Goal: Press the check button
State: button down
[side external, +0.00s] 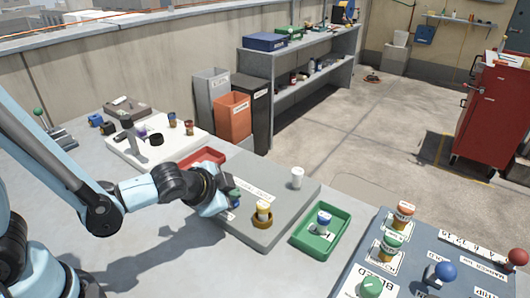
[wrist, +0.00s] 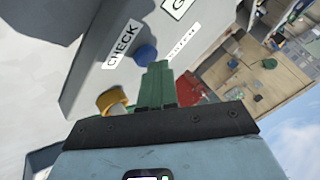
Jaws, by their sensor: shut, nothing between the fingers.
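The blue check button (wrist: 145,55) shows in the wrist view beside a white label reading CHECK (wrist: 122,42), on the face of a grey block (side external: 290,192). My gripper (wrist: 158,70) has its green fingers closed together and empty. The fingertips are close to the blue button in the wrist view; I cannot tell whether they touch it. In the side view my gripper (side external: 233,198) is low over the left part of the grey block. My wrist and fingers hide much of the button there.
A vial in a yellow ring (side external: 263,212) stands on the block near my gripper. A white cylinder (side external: 297,178) is further back. A green tray (side external: 321,231) with a vial, a red tray (side external: 203,160), and a blue-grey panel (side external: 420,270) with coloured knobs are nearby.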

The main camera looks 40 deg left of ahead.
dwell(0.4)
jog(key=shift+r, duration=0.95)
notch_tip(320, 180, up, 5)
dwell(0.4)
jog(key=shift+s+a, duration=0.1)
dwell(0.4)
jog(key=s+a+r+n+g+h, duration=0.1)
jog(key=s+a+r+n+g, duration=0.1)
jog(key=s+a+n, duration=0.4)
jog(key=shift+s+a+r+n, duration=0.25)
jog(key=shift+s+a+n, duration=0.05)
jog(key=shift+s+n, duration=0.65)
